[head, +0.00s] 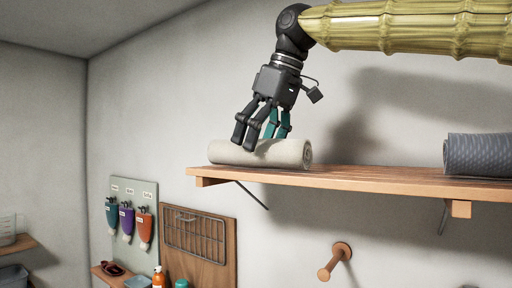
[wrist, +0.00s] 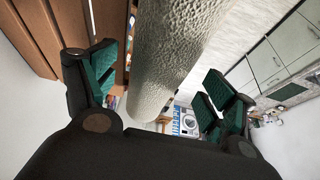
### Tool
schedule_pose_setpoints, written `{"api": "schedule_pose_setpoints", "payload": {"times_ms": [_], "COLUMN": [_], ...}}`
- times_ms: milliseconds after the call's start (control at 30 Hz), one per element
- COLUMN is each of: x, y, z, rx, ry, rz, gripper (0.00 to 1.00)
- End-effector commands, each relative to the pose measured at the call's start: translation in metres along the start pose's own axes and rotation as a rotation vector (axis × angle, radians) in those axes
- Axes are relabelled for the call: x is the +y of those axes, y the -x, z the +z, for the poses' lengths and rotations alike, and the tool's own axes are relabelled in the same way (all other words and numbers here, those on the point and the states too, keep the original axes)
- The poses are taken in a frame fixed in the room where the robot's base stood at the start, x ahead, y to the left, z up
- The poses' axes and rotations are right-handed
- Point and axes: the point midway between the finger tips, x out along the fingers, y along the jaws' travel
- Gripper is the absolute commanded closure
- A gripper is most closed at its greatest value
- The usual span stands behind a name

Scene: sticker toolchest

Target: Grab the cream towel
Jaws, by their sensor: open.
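The cream towel (head: 280,153) is a rolled bundle lying at the left end of a wooden wall shelf in the head view. My gripper (head: 261,140) points down at the towel's middle, with its fingers at the roll. In the wrist view the towel (wrist: 160,50) runs between the green-padded fingers of my gripper (wrist: 160,88), with a visible gap on each side. The gripper is open. In the head view the fingers hide part of the towel, and whether they touch it cannot be told.
The wooden shelf (head: 370,182) extends right and carries a dark grey ribbed roll (head: 478,155). A wooden peg (head: 335,262) sticks out of the wall below. A board with a wire rack (head: 195,236) and hanging coloured bottles (head: 127,220) are at lower left. The wall is close behind.

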Motion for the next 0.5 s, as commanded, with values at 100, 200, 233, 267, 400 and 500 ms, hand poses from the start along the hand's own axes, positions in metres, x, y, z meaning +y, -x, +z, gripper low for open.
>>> {"api": "schedule_pose_setpoints", "payload": {"times_ms": [100,200,233,267,400,500], "x": [-0.001,-0.001,-0.001,-0.001,-0.001,-0.001], "y": [-0.012,-0.021,-0.023,-0.025,-0.027,-0.027], "z": [-0.001,0.0,0.0,0.0,0.0,0.0], "rx": [-0.002,-0.002,-0.002,-0.001,0.0,0.0], "ry": [-0.001,0.0,0.0,0.0,-0.001,-0.001], "rz": [-0.004,-0.001,-0.001,-0.001,0.0,0.0], "gripper": [0.16,0.16,0.16,0.16,0.16,0.16]}}
